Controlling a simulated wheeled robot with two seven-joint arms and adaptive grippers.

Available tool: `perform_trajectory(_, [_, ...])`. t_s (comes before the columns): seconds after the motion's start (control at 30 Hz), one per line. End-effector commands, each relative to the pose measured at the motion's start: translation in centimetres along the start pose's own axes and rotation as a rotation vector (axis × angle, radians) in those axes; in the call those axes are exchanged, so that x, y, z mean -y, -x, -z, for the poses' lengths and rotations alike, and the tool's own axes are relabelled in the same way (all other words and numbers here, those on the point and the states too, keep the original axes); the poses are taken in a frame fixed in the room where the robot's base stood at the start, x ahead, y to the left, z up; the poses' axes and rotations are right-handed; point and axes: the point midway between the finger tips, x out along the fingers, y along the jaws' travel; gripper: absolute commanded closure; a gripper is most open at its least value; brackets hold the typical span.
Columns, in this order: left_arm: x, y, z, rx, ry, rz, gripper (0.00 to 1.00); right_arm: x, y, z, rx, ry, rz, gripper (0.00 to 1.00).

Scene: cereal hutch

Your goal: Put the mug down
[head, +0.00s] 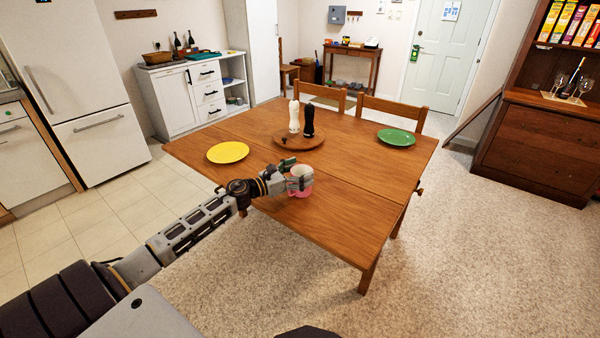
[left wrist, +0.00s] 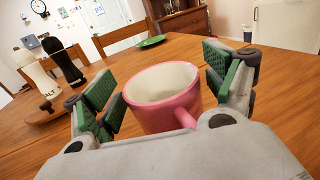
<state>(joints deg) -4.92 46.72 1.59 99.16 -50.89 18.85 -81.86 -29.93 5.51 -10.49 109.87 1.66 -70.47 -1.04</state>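A pink mug with a pale inside (head: 299,193) is upright at the near part of the wooden table (head: 340,215). My left gripper (head: 290,178) reaches over the table to it. In the left wrist view the mug (left wrist: 165,105) stands between the green-padded fingers of my left gripper (left wrist: 165,90), its handle toward the palm. The fingers are spread, with small gaps seeming to show beside the mug. The mug's base is hidden behind the palm in that view, and contact with the table is hard to tell. My right gripper is not in view.
A yellow plate (head: 228,152) lies left and a green plate (head: 396,138) at the far right of the table. White (head: 294,117) and black (head: 308,120) shakers stand on a round wooden board (head: 290,141). Two chairs (head: 394,108) are behind. The table's near right is clear.

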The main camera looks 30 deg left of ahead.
Motion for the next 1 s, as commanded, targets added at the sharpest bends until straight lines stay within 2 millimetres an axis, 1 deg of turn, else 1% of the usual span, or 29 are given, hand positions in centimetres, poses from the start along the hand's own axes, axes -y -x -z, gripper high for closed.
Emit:
perform_trajectory(0.57, [0.0,0.0,-0.3,0.000,0.000,0.000,0.11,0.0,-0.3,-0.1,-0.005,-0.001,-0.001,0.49])
perform_trajectory(0.7, [0.1,0.7,-0.1,-0.002,0.002,0.000,0.11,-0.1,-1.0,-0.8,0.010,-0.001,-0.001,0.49])
perform_trajectory(1.0, [0.1,2.7,-0.1,-0.001,0.001,0.000,0.11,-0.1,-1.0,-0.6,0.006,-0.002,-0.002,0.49])
